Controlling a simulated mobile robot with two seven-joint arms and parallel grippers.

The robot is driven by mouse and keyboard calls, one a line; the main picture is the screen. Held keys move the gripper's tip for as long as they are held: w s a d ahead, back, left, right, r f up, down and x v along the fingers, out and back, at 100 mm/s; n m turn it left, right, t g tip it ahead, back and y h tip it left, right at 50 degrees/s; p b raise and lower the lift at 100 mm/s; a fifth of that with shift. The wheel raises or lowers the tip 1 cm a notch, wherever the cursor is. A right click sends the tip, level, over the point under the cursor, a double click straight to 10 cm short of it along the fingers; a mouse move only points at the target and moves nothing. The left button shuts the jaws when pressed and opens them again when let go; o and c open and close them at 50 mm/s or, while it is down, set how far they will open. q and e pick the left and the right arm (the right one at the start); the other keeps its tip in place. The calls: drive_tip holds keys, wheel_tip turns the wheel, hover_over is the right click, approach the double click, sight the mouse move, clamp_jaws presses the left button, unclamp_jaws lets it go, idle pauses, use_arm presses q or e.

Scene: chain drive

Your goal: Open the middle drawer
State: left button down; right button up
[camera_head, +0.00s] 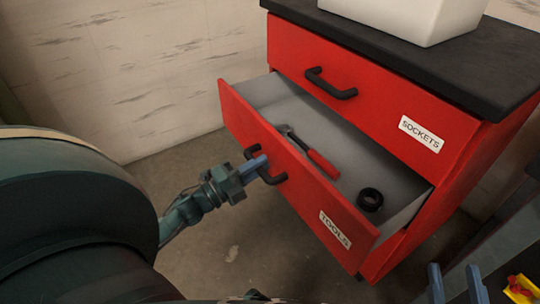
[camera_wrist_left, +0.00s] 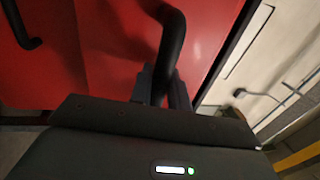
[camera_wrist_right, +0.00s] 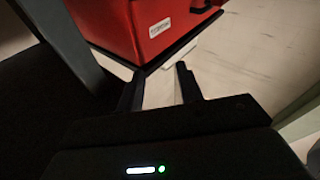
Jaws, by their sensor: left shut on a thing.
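The red drawer labelled TOOLS (camera_head: 300,205) is pulled well out of the red cabinet, below a shut drawer labelled SOCKETS (camera_head: 380,95). My left gripper (camera_head: 257,167) is shut on the black handle (camera_head: 274,179) of the TOOLS drawer. The handle (camera_wrist_left: 172,45) also stands between the fingers in the left wrist view. A hammer with a red grip (camera_head: 318,160) and a black ring (camera_head: 370,199) lie inside the open drawer. My right gripper (camera_head: 456,284) is open and empty at the bottom right of the head view; its fingers (camera_wrist_right: 158,88) are apart in the right wrist view.
A white bin (camera_head: 410,20) stands on the cabinet's black top (camera_head: 490,65). A yellow and red object (camera_head: 520,289) is at the bottom right corner. The floor (camera_head: 225,250) in front of the drawer is clear apart from my arm.

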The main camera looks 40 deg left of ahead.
use_arm(q)
drive_tip(key=r+p+v, duration=0.2)
drive_tip(key=v, duration=0.8)
drive_tip(key=shift+s+a, duration=0.25)
drive_tip(key=shift+s, duration=0.3)
use_arm(e)
drive_tip(key=shift+s+d+f+n+h, duration=0.3)
use_arm(q)
drive_tip(key=c, duration=1.4)
unclamp_jaws()
use_arm(e)
drive_tip(key=shift+w+r, duration=0.1)
use_arm(q)
drive_tip(key=p+v, duration=0.1)
drive_tip(key=v, duration=1.2)
drive_tip(key=shift+a, duration=0.1)
use_arm(e)
drive_tip(key=shift+d, duration=0.1)
